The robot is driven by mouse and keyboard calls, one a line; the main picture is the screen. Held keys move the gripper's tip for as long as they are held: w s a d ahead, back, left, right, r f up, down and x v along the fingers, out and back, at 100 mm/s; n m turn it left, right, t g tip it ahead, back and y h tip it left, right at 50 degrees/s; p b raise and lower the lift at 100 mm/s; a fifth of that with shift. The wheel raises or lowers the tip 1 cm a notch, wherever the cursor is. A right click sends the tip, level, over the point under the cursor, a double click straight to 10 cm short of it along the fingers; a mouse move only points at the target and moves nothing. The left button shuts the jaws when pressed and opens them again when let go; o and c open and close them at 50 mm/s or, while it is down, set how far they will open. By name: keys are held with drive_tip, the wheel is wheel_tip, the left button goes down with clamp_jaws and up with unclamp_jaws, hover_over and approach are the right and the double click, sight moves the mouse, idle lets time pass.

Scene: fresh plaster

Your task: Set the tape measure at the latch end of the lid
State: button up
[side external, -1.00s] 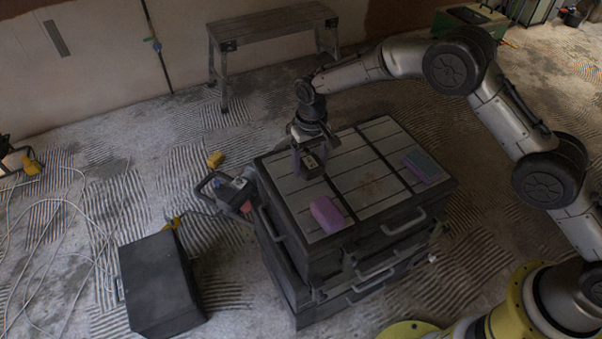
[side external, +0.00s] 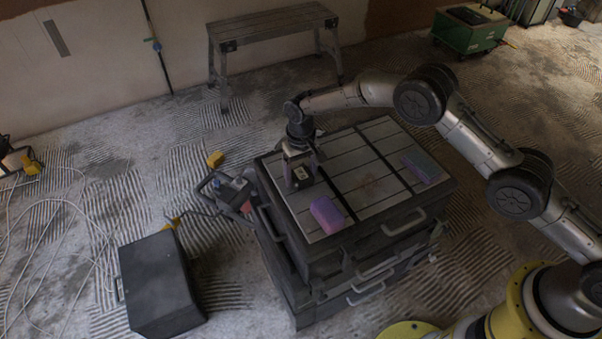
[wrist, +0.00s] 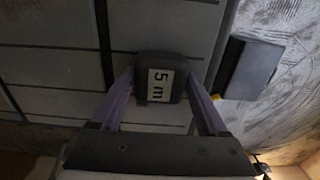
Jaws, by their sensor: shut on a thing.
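The tape measure (wrist: 160,80) is a dark block with a white "5 m" label. My gripper (side external: 300,172) is shut on it, with one purple-grey finger on each side in the wrist view. In the side view the tape measure (side external: 298,180) is over the left part of the lid (side external: 352,155), low down. I cannot tell whether it touches the lid. The lid is the pale, panelled top of a dark stacked toolbox, with black bands across it. I cannot make out the latches clearly.
A purple block (side external: 327,214) lies on the lid's near edge, and a blue and purple block (side external: 422,165) lies toward its right end. A dark case (side external: 158,283) stands on the floor at left. A step bench (side external: 272,25) stands behind. The lid's middle is clear.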

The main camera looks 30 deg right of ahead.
sight(301, 173)
drive_tip(key=shift+f, duration=0.1)
drive_tip(key=o, duration=1.5)
wheel_tip(301, 173, up, 12)
drive_tip(key=shift+r, duration=0.15)
